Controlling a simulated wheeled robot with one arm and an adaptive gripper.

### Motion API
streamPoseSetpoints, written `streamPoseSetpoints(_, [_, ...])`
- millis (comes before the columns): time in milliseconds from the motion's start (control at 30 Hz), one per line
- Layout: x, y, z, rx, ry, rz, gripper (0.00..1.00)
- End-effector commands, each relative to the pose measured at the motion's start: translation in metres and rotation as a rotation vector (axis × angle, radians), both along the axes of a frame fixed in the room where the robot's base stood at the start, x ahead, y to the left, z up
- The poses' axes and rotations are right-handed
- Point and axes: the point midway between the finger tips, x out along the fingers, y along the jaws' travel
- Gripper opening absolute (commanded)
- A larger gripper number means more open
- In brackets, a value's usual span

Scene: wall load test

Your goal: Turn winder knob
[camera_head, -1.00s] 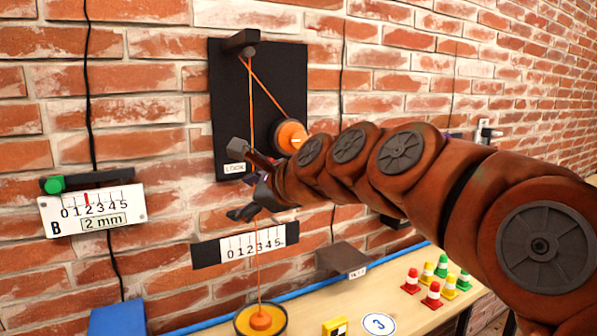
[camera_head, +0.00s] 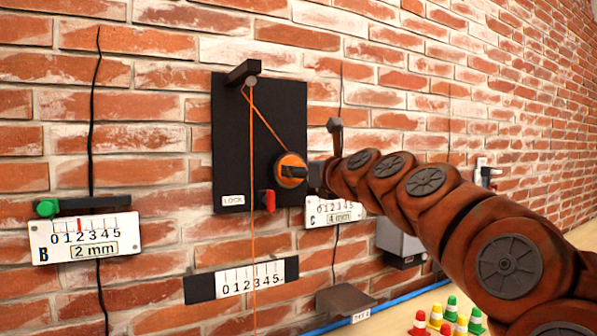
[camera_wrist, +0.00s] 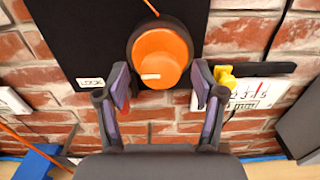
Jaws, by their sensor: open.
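The round orange winder knob (camera_head: 288,158) sits on the black wall board (camera_head: 232,130), with an orange cord running from it up to the pulley arm (camera_head: 243,72). In the wrist view the knob (camera_wrist: 160,62) is face-on, its white mark pointing left. My gripper (camera_head: 300,175) is at the knob's front right in the head view, its dark parts covering some of it. In the wrist view my gripper (camera_wrist: 160,78) is open, one finger on each side of the knob's lower part. Contact cannot be told. A red lever (camera_head: 268,201) is beside the LOCK label (camera_head: 233,201).
Scale B (camera_head: 85,238) is at left, scale C (camera_head: 333,211) right of the board; its yellow knob (camera_wrist: 226,76) is close to my right finger. A lower scale (camera_head: 250,279) hangs under the board. A small shelf (camera_head: 345,300) and coloured cones (camera_head: 447,318) are lower right.

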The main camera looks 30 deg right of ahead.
Motion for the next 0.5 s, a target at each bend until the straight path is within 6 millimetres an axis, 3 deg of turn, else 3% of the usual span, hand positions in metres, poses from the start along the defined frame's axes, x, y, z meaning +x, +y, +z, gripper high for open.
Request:
streamPoseSetpoints(200, [0.019, -0.002, -0.001, -0.002, 0.002, 0.000, 0.68])
streamPoseSetpoints(500, [0.024, -0.002, -0.001, -0.001, 0.001, 0.000, 0.68])
